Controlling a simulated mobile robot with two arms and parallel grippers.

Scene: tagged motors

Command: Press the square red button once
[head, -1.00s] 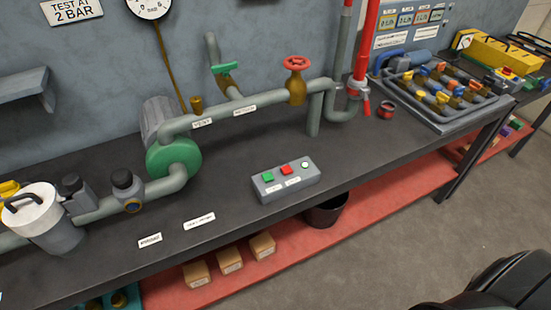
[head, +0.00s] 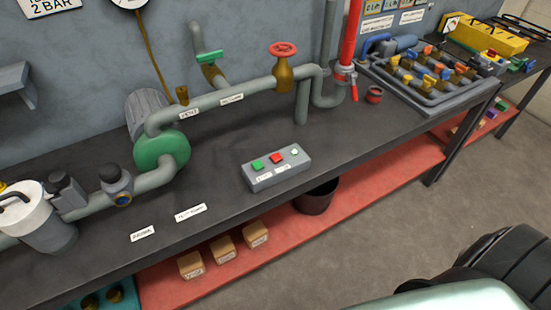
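The square red button (head: 277,158) is on top of a grey control box (head: 268,178) on the dark workbench. A square green button (head: 257,166) is to its left and a small white round button or lamp (head: 295,152) to its right. Small white labels are on the box front below the buttons, too small to read. Nothing covers the red button or touches the box. Neither of my grippers is in view. A dark ribbed part and a pale smooth part at the bottom right look like my own body.
A green pump (head: 162,151) and grey pipes run behind the box, with a red handwheel (head: 283,49) above. A grey manifold tray (head: 432,112) is at the right. The bench is clear around the box. Boxes (head: 224,248) and a bin (head: 315,198) are below.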

